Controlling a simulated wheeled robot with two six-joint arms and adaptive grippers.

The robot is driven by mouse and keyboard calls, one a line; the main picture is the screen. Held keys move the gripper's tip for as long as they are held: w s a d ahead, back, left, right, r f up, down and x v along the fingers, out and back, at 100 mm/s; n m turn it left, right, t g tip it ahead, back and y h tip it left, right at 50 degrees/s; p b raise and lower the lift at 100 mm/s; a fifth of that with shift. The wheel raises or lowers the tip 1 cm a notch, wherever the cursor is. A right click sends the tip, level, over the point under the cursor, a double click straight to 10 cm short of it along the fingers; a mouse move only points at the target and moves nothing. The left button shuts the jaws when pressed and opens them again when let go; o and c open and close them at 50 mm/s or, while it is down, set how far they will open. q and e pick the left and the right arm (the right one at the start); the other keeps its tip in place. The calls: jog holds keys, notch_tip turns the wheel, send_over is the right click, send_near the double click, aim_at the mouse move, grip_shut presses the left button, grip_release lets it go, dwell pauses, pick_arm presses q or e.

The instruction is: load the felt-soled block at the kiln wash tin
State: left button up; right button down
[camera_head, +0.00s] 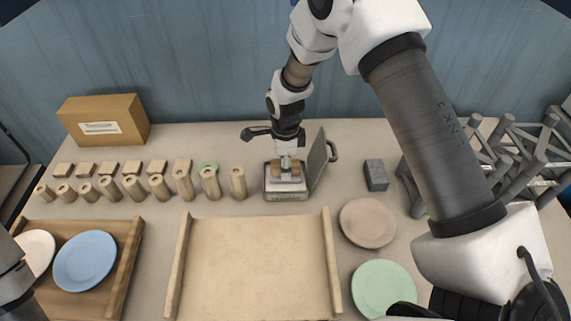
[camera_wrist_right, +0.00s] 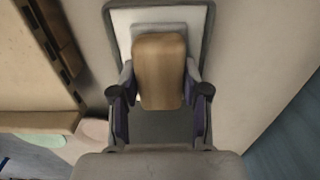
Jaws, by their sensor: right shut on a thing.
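The felt-soled block (camera_wrist_right: 160,72) is a tan wooden block with rounded corners. My right gripper (camera_wrist_right: 160,95) is shut on it, one finger on each side. In the head view my right gripper (camera_head: 286,165) points down over the kiln wash tin (camera_head: 286,196), a grey square tin with its lid (camera_head: 318,160) open on the right. In the right wrist view the tin's pale inside and dark rim (camera_wrist_right: 207,30) show around the block. The block is over or in the tin; its sole is hidden, so I cannot tell if it touches.
Wooden pegs (camera_head: 131,187) and small blocks stand left of the tin. A grey block (camera_head: 375,175) is on the right. A wooden tray (camera_head: 255,265) lies in front, with pink (camera_head: 367,222) and green (camera_head: 383,289) plates to its right. A cardboard box (camera_head: 104,121) stands back left.

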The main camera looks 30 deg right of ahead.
jog(key=shift+f, duration=0.5)
dwell(0.8)
notch_tip(320, 180, up, 7)
jog(key=p, duration=0.6)
jog(key=shift+r, duration=0.1)
dwell(0.6)
notch_tip(320, 180, down, 5)
jog(key=b, duration=0.3)
jog(key=shift+f, duration=0.65)
jog(key=shift+f+b, duration=0.35)
jog(key=shift+f, duration=0.1)
dwell(0.5)
jog(key=shift+f, duration=0.1)
dwell(1.0)
